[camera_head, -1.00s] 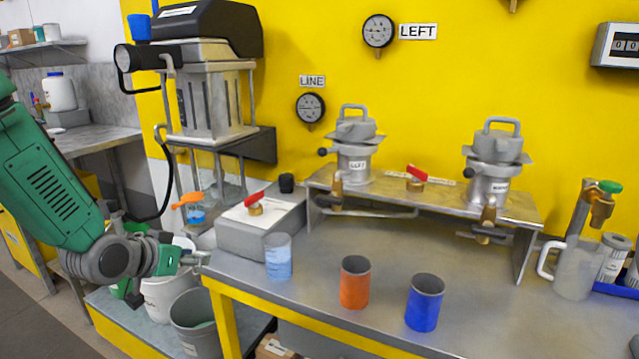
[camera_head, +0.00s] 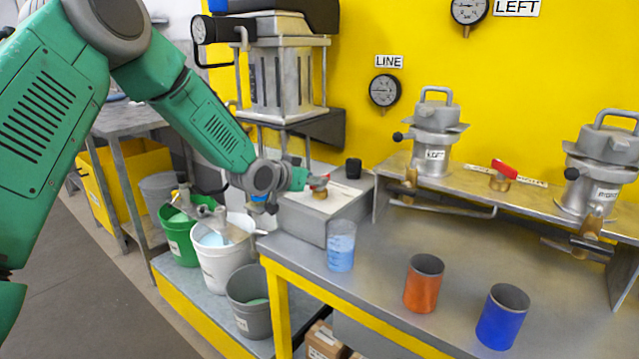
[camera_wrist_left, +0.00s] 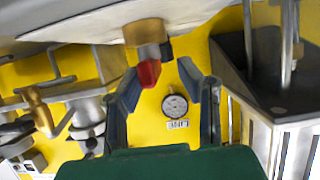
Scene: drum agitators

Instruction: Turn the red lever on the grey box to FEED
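The grey box (camera_head: 300,222) stands at the left end of the steel bench, with a pale plate on top. Its red lever (camera_head: 327,177) sits on a brass stem (camera_head: 320,194) and is largely hidden by my left gripper (camera_head: 318,181) in the head view. In the left wrist view, the red lever (camera_wrist_left: 149,74) points between the two fingers of my left gripper (camera_wrist_left: 157,90). The fingers are apart, with gaps beside the lever. The FEED marking cannot be read. My right gripper is not in view.
A clear cup of blue liquid (camera_head: 341,246), an orange cup (camera_head: 424,283) and a blue cup (camera_head: 503,316) stand on the bench. A black knob (camera_head: 353,168) is behind the lever. Another red lever (camera_head: 505,169) is on the raised shelf. Buckets (camera_head: 222,262) stand left, below the bench.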

